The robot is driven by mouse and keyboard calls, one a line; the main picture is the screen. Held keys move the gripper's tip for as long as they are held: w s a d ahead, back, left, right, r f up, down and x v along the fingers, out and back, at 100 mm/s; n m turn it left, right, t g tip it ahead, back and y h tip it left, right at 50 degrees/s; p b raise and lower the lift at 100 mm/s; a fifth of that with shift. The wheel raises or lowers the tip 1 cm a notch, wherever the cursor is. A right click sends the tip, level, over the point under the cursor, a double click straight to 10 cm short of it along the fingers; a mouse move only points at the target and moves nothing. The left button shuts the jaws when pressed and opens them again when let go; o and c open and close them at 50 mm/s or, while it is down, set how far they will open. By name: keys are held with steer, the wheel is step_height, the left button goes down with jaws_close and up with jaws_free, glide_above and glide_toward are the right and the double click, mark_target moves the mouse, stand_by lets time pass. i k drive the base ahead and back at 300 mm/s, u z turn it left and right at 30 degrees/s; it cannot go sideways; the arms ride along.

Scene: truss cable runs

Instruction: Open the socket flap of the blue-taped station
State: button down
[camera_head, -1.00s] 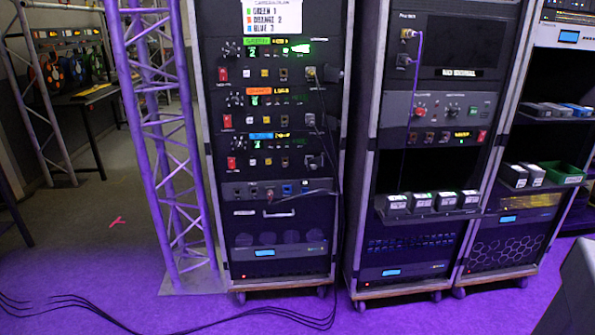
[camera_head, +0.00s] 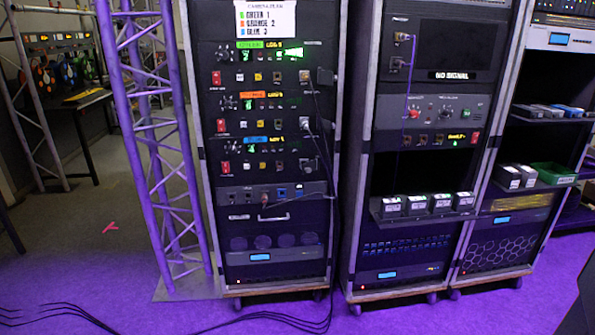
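The blue-taped station (camera_head: 255,139) is the lowest of three similar panels in the left rack, below the green-taped panel (camera_head: 250,45) and the orange-taped panel (camera_head: 253,94). It has a red switch (camera_head: 226,167) at its left and a row of small sockets. A larger dark fitting (camera_head: 308,163) sits at its right end; whether this is the socket flap, and whether it is open or shut, is too small to tell. My gripper is not in view.
A purple-lit truss (camera_head: 155,150) stands just left of the rack. A second rack (camera_head: 420,260) with a battery shelf stands to the right. Black cables (camera_head: 270,318) lie on the floor in front. The floor ahead is otherwise clear. A card (camera_head: 265,19) lists the tape colours.

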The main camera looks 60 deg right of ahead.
mark_target(310, 166)
steer(key=i, duration=0.9)
steer(key=u, duration=0.05)
